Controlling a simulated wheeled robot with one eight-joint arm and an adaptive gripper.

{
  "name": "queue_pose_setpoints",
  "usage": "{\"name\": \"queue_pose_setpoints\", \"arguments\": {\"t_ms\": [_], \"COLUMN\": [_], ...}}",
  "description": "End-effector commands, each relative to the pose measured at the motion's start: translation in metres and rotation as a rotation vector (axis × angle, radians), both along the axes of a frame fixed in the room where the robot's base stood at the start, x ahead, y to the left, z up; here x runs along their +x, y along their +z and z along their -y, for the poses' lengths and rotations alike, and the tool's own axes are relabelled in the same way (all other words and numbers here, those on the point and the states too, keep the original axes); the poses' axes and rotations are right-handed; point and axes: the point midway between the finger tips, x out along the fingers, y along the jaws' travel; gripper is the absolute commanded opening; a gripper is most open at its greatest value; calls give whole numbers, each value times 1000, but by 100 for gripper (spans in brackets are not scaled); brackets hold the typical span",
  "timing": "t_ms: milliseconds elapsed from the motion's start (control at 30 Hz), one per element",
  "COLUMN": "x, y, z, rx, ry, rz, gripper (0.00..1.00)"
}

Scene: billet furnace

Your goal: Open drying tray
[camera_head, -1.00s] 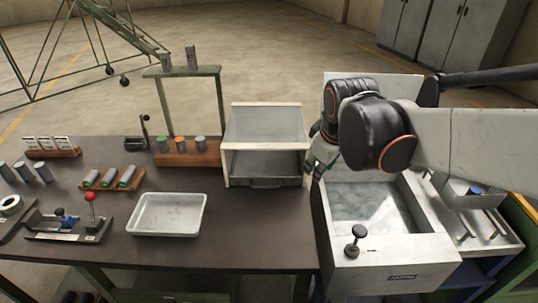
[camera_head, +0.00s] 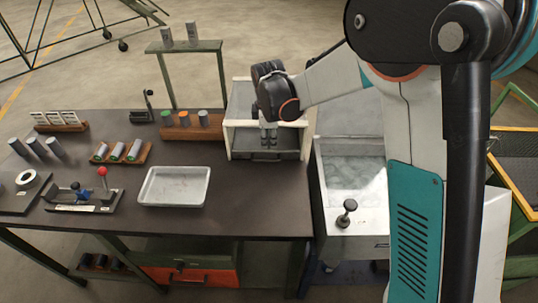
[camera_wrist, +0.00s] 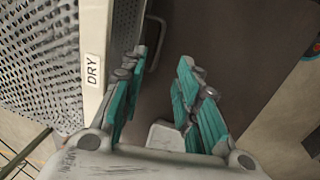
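The drying box (camera_head: 238,138) is a pale open-fronted cabinet on the dark bench. Its drying tray (camera_head: 265,156) sits low in it, with a dark handle along the front edge. In the wrist view, a "DRY" label (camera_wrist: 92,70) marks the pale frame beside a perforated mesh surface. A curved metal handle (camera_wrist: 156,44) shows just beyond the fingers. My gripper (camera_head: 268,138) hangs fingers-down in front of the box, above the tray's front. In the wrist view, my gripper (camera_wrist: 161,58) is open with teal fingers apart and nothing between them. The tray appears pushed in.
A white shallow bin (camera_head: 174,202) stands on the bench at front left. A basin (camera_head: 352,182) with a black knob (camera_head: 347,207) adjoins on the right. A rack of coloured-top cylinders (camera_head: 190,132) stands left of the box. Bench in front of the box is clear.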

Motion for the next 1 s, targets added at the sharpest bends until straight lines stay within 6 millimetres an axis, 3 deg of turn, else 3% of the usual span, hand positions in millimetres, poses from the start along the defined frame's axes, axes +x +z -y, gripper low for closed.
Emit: {"name": "queue_pose_setpoints", "arguments": {"t_ms": [400, 600, 1000], "x": [16, 22, 25], "y": [-79, -109, -124], "z": [1, 1, 1], "rx": [0, 1, 1], "ry": [-2, -2, -2], "rz": [1, 1, 1], "gripper": [30, 30, 30]}}
